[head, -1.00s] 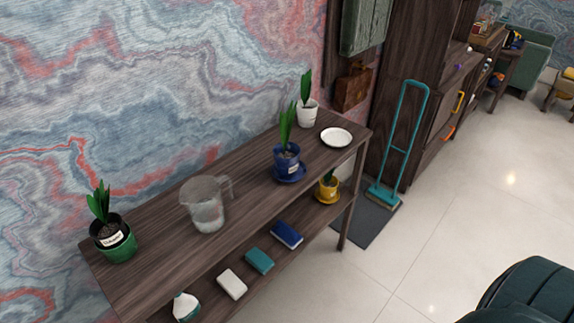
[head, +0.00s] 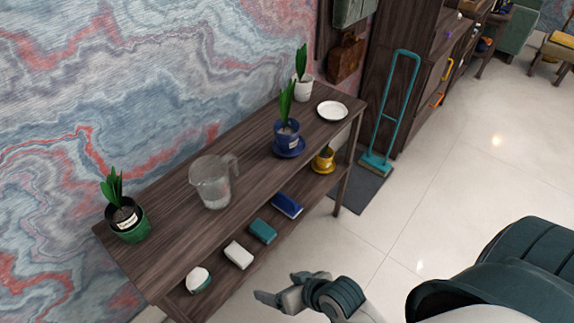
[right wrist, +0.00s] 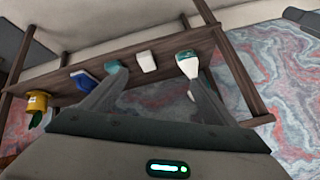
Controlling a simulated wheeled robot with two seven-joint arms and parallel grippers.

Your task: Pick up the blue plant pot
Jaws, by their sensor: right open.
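The blue plant pot (head: 285,133) stands upright on a blue saucer (head: 290,153) on the top of the wooden shelf table, with tall green leaves. It has a pale label. I cannot make it out in the right wrist view. My right gripper (head: 276,288) is low in front of the table, apart from the pot and nearer to me. In the right wrist view its two fingers (right wrist: 152,84) are spread with nothing held between them. My left gripper is not in view.
The tabletop (head: 245,160) also holds a glass jug (head: 211,182), a green pot (head: 129,224), a white pot (head: 303,90) and a white plate (head: 333,111). Open floor lies right.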

